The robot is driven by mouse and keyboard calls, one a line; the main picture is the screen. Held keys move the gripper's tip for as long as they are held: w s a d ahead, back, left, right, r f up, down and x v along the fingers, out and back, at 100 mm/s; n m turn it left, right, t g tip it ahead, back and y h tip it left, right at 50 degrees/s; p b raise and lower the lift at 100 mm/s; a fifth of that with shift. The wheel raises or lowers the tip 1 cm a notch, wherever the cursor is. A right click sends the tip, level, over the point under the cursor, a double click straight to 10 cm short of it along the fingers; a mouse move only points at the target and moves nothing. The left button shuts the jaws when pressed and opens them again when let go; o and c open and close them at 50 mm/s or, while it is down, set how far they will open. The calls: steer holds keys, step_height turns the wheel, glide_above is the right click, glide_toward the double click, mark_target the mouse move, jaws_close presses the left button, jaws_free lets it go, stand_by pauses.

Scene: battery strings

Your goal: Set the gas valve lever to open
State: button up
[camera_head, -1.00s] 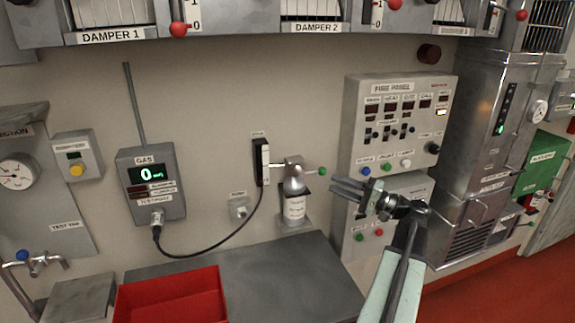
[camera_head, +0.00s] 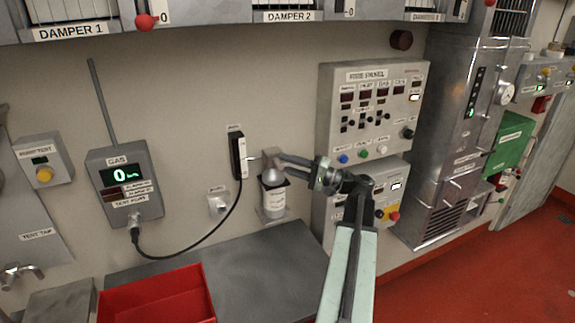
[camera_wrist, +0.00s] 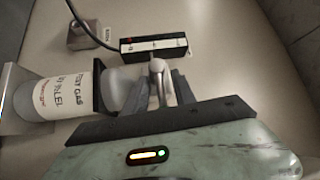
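The test gas bottle (camera_head: 273,202) stands upright in a wall bracket, with a grey valve head (camera_head: 275,168) on top. It also shows on its side in the wrist view (camera_wrist: 55,95). My gripper (camera_head: 300,162) is at the right of the valve head and covers the lever's side of it. In the wrist view my gripper (camera_wrist: 160,85) has its two fingers apart, on either side of a rounded grey valve part (camera_wrist: 157,68). I cannot tell whether the fingers touch it. The lever's green knob is hidden.
A black holder (camera_head: 237,155) with a cable sits just left of the valve. The fire panel (camera_head: 368,110) is close on the right. A grey bench (camera_head: 260,275) and a red tray (camera_head: 160,295) lie below. The gas meter (camera_head: 125,185) hangs further left.

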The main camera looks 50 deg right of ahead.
jaws_close()
steer(key=shift+d+r, duration=0.1)
stand_by(1.2)
steer(key=shift+w, duration=0.1)
steer(key=shift+w+r+p, duration=0.1)
steer(key=shift+r+p, duration=0.1)
steer(key=shift+p, duration=0.3)
